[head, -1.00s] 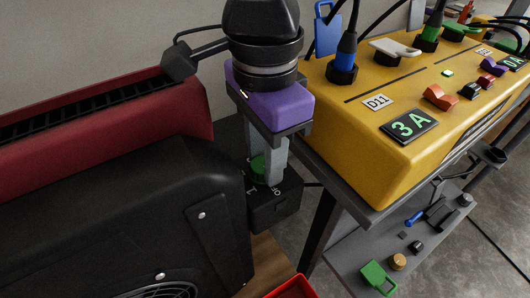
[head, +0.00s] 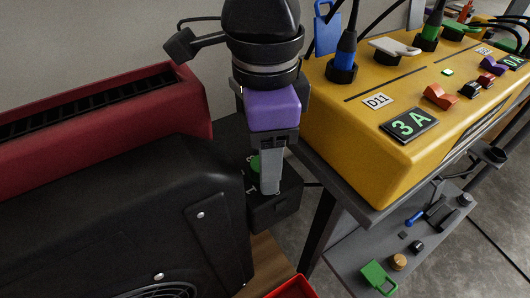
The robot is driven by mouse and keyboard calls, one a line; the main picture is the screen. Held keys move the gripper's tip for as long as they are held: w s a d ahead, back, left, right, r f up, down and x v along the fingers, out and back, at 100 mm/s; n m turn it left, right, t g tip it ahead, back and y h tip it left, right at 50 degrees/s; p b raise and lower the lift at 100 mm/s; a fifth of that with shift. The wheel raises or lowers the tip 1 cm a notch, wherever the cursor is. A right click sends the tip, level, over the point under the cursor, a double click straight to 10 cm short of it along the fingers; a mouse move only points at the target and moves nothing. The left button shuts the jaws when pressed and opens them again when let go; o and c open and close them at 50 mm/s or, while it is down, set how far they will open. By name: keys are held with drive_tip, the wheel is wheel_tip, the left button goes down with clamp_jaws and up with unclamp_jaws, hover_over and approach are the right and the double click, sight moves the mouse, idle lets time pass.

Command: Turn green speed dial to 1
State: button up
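The green speed dial (head: 254,163) sits on top of a small black box (head: 276,207) with white markings, beside the black and red machine. Only part of the dial shows; my gripper hides the rest and most of the markings. My gripper (head: 270,188) points down at the dial from above, with its purple body over the box. Its grey fingers overlap in this view and look like one wide bar. I cannot tell whether they are closed around the dial or apart on either side of it.
The black and red machine (head: 110,215) stands close on the left. A yellow power box (head: 395,125) with a "3A" display, switches and plugged cables is close on the right. A lower grey shelf (head: 350,250) holds a green padlock (head: 379,277) and small parts. A red bin edge (head: 292,288) shows at the bottom.

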wheel_tip(320, 180, up, 8)
drive_tip(key=shift+f+p, duration=0.1)
drive_tip(key=shift+p, duration=1.1)
